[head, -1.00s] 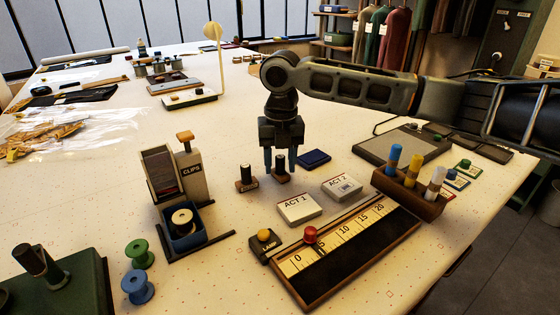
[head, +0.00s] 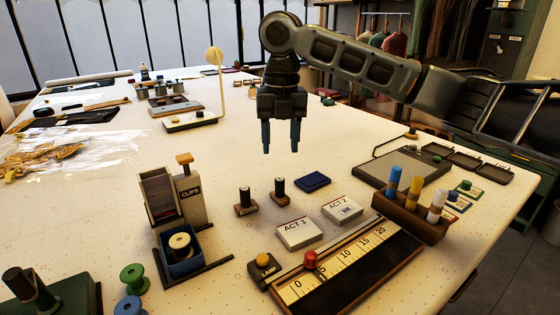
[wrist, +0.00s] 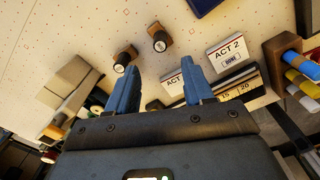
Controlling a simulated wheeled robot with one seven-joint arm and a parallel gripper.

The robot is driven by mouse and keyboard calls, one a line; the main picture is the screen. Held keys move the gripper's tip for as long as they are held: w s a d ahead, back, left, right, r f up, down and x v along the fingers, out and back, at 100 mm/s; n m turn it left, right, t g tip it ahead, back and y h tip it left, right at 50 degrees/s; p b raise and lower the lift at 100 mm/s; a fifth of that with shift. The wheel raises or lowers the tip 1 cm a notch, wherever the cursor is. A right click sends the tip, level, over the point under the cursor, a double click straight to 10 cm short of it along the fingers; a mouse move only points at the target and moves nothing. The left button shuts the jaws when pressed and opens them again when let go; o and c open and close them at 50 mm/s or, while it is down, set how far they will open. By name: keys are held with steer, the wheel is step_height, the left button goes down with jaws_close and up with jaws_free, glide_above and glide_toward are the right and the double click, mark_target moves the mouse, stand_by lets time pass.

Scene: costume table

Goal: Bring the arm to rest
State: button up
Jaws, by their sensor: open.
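My gripper (head: 281,136) hangs above the middle of the table with its blue fingers pointing down, apart and empty. It is clear of the table top and of everything on it. In the wrist view its two blue fingers (wrist: 160,92) are spread with nothing between them. Two dark-handled stamps with wooden bases, the left one (head: 246,202) and the right one (head: 280,191), stand below it. The ACT 1 box (head: 299,234) and the ACT 2 box (head: 342,209) lie in front of and to the right of them.
A CLIPS dispenser (head: 191,195) stands at left. A ruler board (head: 345,268) with a red knob lies in front. A wooden rack (head: 410,217) of coloured cylinders is at right. A thin stand (head: 222,90) rises behind left. A blue pad (head: 313,181) lies flat.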

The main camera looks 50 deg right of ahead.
steer(key=shift+r, duration=0.6)
